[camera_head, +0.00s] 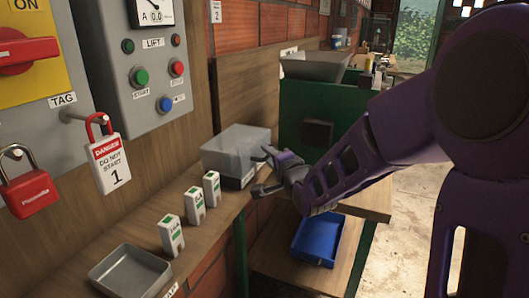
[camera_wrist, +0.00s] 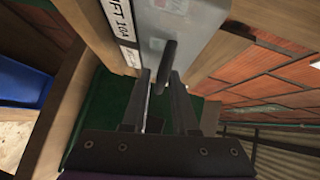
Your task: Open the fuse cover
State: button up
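The fuse cover (camera_head: 232,148) is a translucent grey box on the wooden ledge, against the wall in the head view. In the wrist view the cover (camera_wrist: 175,20) is a grey panel at the top, beside a label reading LIFT 10A. A dark handle (camera_wrist: 168,55) sticks out from it towards me. My gripper (camera_head: 262,170) is at the right end of the cover. In the wrist view my gripper (camera_wrist: 160,78) has its fingers apart, with the handle between their tips. I see no clear contact on either side. The cover looks closed; its inside is hard to make out.
Several white fuses (camera_head: 171,235) stand in a row on the ledge, left of the cover. A grey metal tray (camera_head: 130,272) lies nearer. A blue bin (camera_head: 318,240) sits below right. A red padlock (camera_head: 28,193) and danger tag (camera_head: 110,163) hang at left.

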jog(key=shift+w, duration=0.15)
grip_shut()
dwell(1.5)
